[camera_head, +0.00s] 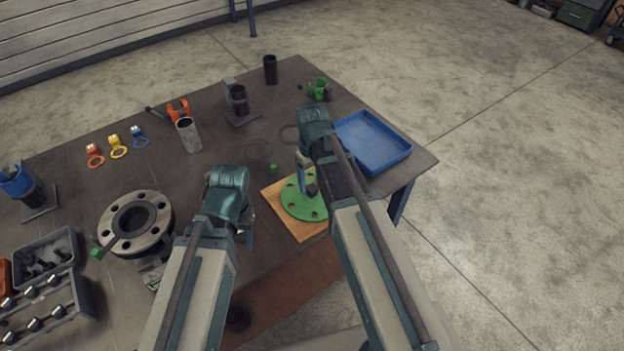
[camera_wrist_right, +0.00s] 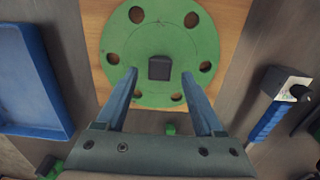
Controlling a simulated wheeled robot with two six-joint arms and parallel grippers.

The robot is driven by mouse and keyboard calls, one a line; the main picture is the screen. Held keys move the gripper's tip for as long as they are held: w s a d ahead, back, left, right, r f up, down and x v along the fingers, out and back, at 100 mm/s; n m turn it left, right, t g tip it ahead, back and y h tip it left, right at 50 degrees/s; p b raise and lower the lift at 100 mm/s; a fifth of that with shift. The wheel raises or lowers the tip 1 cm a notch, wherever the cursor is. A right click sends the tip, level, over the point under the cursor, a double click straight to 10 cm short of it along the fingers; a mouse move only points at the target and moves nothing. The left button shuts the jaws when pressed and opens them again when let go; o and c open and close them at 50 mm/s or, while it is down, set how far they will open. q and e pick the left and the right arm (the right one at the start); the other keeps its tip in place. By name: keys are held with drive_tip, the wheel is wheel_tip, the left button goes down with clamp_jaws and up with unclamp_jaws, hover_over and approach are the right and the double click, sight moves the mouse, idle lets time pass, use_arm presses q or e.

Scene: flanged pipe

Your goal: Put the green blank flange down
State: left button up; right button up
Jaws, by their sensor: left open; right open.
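The green blank flange (camera_head: 304,199) is a round disc with bolt holes, lying flat on a square wooden board (camera_head: 302,230) near the table's front edge. In the right wrist view the flange (camera_wrist_right: 160,85) has a dark square knob (camera_wrist_right: 160,68) at its middle. My right gripper (camera_wrist_right: 165,95) is open over the flange, its fingers spread either side below the knob in the picture and apart from it. In the head view my right gripper (camera_head: 308,180) partly hides the flange. My left gripper (camera_head: 246,236) is open and empty, left of the board, mostly hidden by its arm.
A blue tray (camera_head: 370,142) stands right of the board. A flanged pipe (camera_head: 135,223) stands at the left, with a bolt rack (camera_head: 45,310) near it. Coloured ring tags (camera_head: 118,150), cups and a grey cylinder (camera_head: 188,134) stand farther back. A blue-handled tool (camera_wrist_right: 268,122) lies beside the board.

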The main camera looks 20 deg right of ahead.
sight(312, 188)
wheel_tip(312, 188, up, 9)
drive_tip(key=p, duration=0.8)
drive_tip(key=s+a+h, duration=0.1)
drive_tip(key=s+a, duration=0.9)
drive_tip(key=s, duration=0.4)
drive_tip(key=shift+s+a, duration=0.15)
drive_tip(key=shift+a, duration=0.1)
wheel_tip(312, 188, down, 2)
drive_tip(key=shift+f+b, duration=0.1)
drive_tip(key=shift+b, duration=1.05)
